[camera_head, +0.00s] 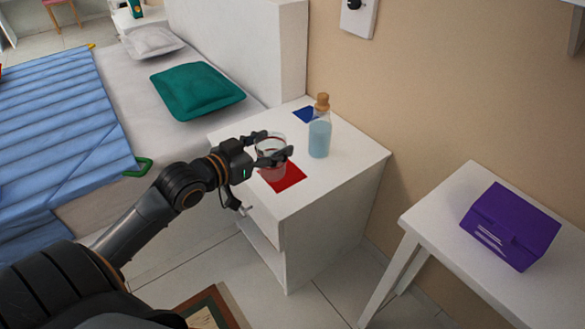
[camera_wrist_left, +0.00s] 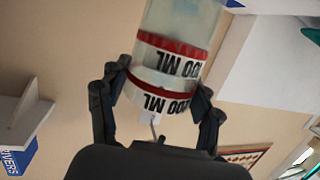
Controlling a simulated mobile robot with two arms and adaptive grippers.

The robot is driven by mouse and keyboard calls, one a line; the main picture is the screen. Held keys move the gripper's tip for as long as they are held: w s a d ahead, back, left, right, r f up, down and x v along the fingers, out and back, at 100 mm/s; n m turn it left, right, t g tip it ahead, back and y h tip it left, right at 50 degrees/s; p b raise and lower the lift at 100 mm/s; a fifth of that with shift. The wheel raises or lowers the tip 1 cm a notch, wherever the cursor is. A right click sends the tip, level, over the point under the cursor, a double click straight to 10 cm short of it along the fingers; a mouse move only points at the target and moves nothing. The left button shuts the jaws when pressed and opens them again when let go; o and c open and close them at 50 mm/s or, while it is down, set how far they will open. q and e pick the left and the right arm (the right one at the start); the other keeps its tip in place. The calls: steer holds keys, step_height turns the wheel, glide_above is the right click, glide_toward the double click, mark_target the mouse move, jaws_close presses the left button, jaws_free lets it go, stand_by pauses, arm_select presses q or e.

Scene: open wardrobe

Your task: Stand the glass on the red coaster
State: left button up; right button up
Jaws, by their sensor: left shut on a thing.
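A clear glass (camera_head: 271,168) with red markings is between the fingers of my left gripper (camera_head: 272,148), which is shut on it. In the left wrist view the glass (camera_wrist_left: 172,58) shows red bands and "100 ML" print between the two fingers (camera_wrist_left: 155,95). The red coaster (camera_head: 290,179) lies flat on the white nightstand (camera_head: 335,195). The glass looks upright and overlaps the coaster's far-left part in the head view. I cannot tell whether its base touches the coaster. My right gripper is not in view.
A corked bottle of blue liquid (camera_head: 319,138) stands behind and right of the glass. A blue coaster (camera_head: 306,115) lies behind it. The bed with a green pillow (camera_head: 196,92) is at the left. A purple box (camera_head: 512,225) sits on a white table (camera_head: 455,225) at the right.

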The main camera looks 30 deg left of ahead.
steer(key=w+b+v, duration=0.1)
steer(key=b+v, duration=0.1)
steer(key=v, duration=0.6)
arm_select(q)
steer(key=w+a+f+b, duration=0.1)
steer(key=w+f, duration=0.2)
steer(key=f, duration=0.1)
steer(key=w+a+f+b, duration=0.1)
steer(key=w+a+f, duration=0.1)
steer(key=w+f, duration=0.2)
steer(key=w+a+f+b, duration=0.1)
steer(key=w+f, duration=0.2)
steer(key=shift+w+a+f, duration=0.3)
steer(key=shift+w+f, duration=0.1)
steer(key=shift+f, duration=0.1)
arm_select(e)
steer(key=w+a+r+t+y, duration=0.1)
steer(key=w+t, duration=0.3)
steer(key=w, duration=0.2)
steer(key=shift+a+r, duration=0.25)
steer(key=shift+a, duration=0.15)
arm_select(q)
steer(key=shift+f+b, duration=0.15)
steer(key=shift+b, duration=0.2)
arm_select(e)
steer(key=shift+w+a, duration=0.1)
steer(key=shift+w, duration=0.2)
